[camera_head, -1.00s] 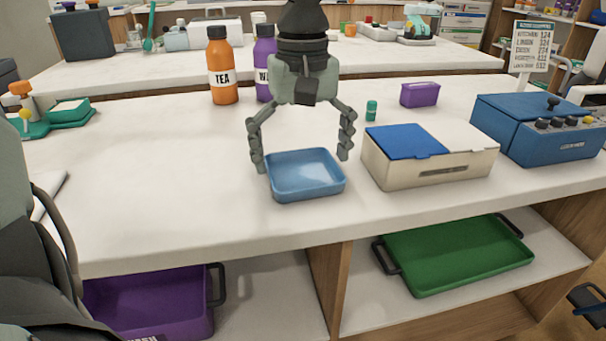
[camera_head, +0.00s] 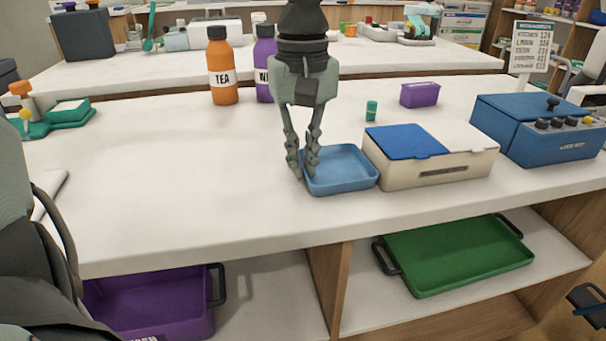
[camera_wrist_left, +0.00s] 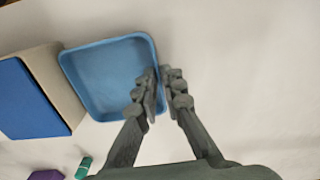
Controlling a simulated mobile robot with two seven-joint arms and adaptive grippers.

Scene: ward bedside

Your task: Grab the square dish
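The blue square dish (camera_head: 347,167) sits on the white counter, close against the left side of a cream box. It also shows in the left wrist view (camera_wrist_left: 103,76). My left gripper (camera_head: 303,170) points down at the dish's left wall. The dish appears flat on the counter. My right gripper is in neither view.
The cream box (camera_head: 437,173) with a blue lid panel is just right of the dish. A small teal bottle (camera_head: 371,111) and a purple box (camera_head: 419,95) stand behind. The orange tea bottle (camera_head: 222,70) is behind left.

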